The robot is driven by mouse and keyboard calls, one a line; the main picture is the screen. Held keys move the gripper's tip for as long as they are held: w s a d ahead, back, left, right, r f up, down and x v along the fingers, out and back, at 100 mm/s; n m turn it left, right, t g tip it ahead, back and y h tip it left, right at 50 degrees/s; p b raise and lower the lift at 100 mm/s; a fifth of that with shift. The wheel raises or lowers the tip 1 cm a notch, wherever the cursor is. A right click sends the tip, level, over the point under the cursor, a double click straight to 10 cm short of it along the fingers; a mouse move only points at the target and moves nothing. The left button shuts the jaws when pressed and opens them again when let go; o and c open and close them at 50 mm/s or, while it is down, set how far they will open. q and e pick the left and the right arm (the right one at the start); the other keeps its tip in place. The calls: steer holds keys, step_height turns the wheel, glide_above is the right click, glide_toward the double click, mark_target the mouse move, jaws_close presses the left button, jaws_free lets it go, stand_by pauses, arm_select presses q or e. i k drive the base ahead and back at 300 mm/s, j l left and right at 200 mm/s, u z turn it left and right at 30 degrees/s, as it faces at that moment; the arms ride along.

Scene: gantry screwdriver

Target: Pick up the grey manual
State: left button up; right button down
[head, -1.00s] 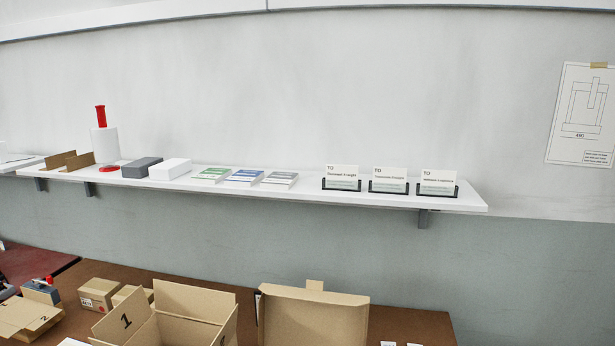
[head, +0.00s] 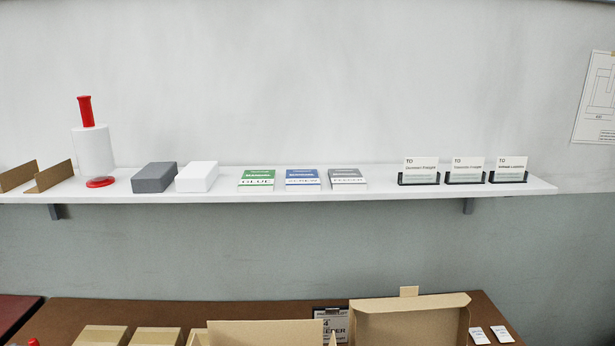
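The grey manual (head: 347,179) lies flat on the white wall shelf (head: 400,193). It is the rightmost of a row of three small manuals, with a blue manual (head: 303,179) just to its left and a green manual (head: 257,179) further left. Its cover has a grey band and lettering along the front. Nothing covers it. Neither of my grippers shows in the head view.
Label cards in black holders (head: 465,171) stand right of the manuals. A white box (head: 197,177), a grey box (head: 154,177) and a red-handled white roll (head: 94,152) stand left. Below is a brown table (head: 260,312) with open cardboard boxes (head: 410,322).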

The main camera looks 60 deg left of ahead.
mark_target(340, 179)
steer(key=k+j, duration=0.65)
steer(key=j, duration=0.2)
